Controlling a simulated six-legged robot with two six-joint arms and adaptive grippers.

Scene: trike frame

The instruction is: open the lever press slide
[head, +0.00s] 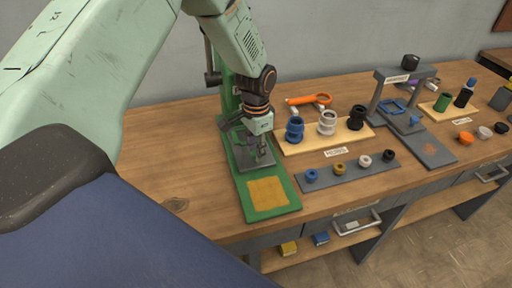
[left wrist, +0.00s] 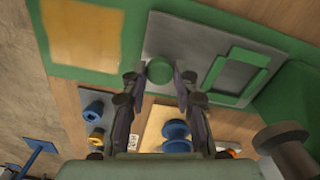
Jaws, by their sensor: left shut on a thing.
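The green lever press (head: 284,206) stands on the bench, its upright column behind my left arm. Its grey slide plate (left wrist: 203,40) carries a raised green frame (left wrist: 229,92) and a round green knob (left wrist: 159,69). My left gripper (head: 259,158) points down over the press, and in the left wrist view its two fingers (left wrist: 160,78) are shut on the knob from both sides. A yellow square (head: 267,191) lies on the bare front of the base. In the head view the gripper hides the knob and part of the slide. My right gripper is not in view.
A wooden rack (head: 312,142) with blue, white and black spools stands right of the press, before an orange-handled tool (head: 309,99). A grey strip (head: 345,176) holds small rings. A grey press (head: 408,76) with a blue frame stands farther right. The bench left of the green press is clear.

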